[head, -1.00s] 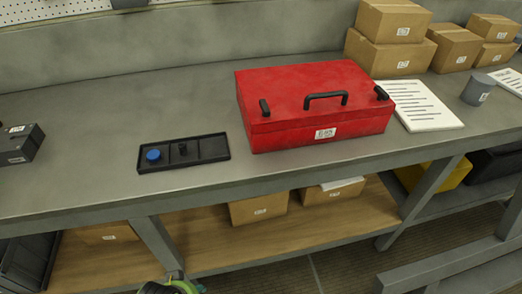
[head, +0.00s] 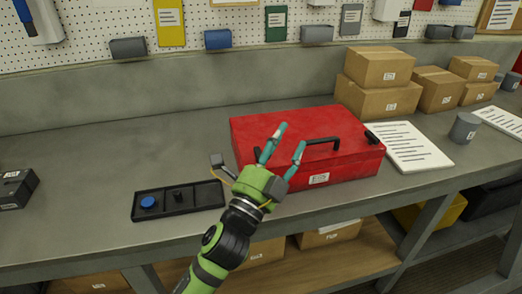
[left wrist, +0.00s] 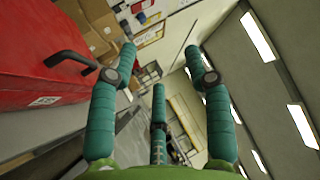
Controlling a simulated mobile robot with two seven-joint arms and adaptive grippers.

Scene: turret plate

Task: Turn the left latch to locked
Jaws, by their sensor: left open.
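The right latch (head: 371,137) is black and sits at the lid's right end. My left gripper (head: 290,137) is open and empty, in front of the toolbox's left half, with its teal fingers spread. In the left wrist view, my spread fingers (left wrist: 160,56) have the red toolbox (left wrist: 40,65) and handle (left wrist: 72,59) to their left.
A black tray (head: 213,195) with a blue round piece (head: 148,202) and a black peg (head: 178,196) lies left of the toolbox. A printed sheet (head: 408,147) lies to its right. Cardboard boxes (head: 375,100) stand behind. The bench left of the toolbox is mostly clear.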

